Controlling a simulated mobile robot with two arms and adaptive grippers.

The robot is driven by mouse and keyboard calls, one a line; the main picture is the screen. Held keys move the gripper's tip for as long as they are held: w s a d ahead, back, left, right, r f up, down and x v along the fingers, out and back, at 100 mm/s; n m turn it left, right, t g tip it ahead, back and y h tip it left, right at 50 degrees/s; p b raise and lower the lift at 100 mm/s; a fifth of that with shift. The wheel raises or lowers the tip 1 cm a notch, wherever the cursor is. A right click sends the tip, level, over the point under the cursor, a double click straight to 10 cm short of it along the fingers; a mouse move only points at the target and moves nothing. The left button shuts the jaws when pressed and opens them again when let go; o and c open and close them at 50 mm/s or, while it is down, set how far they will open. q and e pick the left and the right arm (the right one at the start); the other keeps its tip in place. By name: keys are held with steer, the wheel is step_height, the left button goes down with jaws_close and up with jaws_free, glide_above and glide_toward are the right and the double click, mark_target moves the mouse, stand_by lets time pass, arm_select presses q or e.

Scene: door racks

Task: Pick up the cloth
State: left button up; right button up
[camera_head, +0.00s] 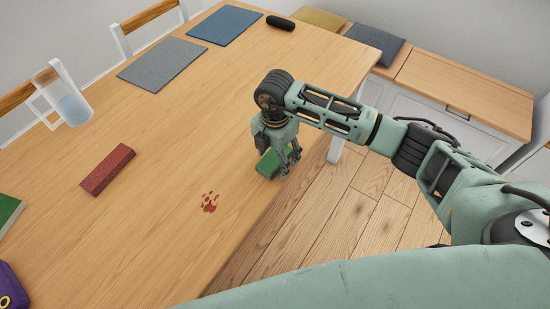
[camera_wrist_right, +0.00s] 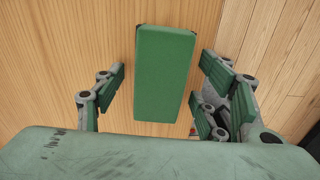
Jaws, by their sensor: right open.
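The cloth (camera_head: 268,164), which looks like a thick green rectangular block, lies on the wooden table near its right edge. It also shows in the right wrist view (camera_wrist_right: 165,72), upright in the middle of the picture. My right gripper (camera_head: 289,163) points down over the cloth and partly hides it in the head view. In the right wrist view the gripper (camera_wrist_right: 158,95) is open, with fingers on both sides of the cloth and gaps between. I cannot tell its exact height above the table. My left gripper is not in view.
A red stain (camera_head: 210,202) marks the table (camera_head: 150,230) near the cloth. Two mats (camera_head: 162,63) (camera_head: 225,25) and a dark cylinder (camera_head: 280,22) lie at the back. The table edge drops to the floor at right.

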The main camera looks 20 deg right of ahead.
mark_target(275, 156)
steer(key=c, duration=1.2)
steer(key=shift+c, duration=0.2)
steer(key=shift+r, duration=0.15)
steer(key=shift+r, duration=0.2)
step_height(275, 156, up, 3)
steer(key=shift+w+r+b, duration=0.1)
steer(key=shift+r+b, duration=0.1)
steer(key=shift+b, duration=0.25)
steer(key=s+d+r+b, duration=0.1)
steer(key=s+d+r, duration=0.6)
steer(key=d, duration=0.2)
steer(key=shift+s+b, duration=0.3)
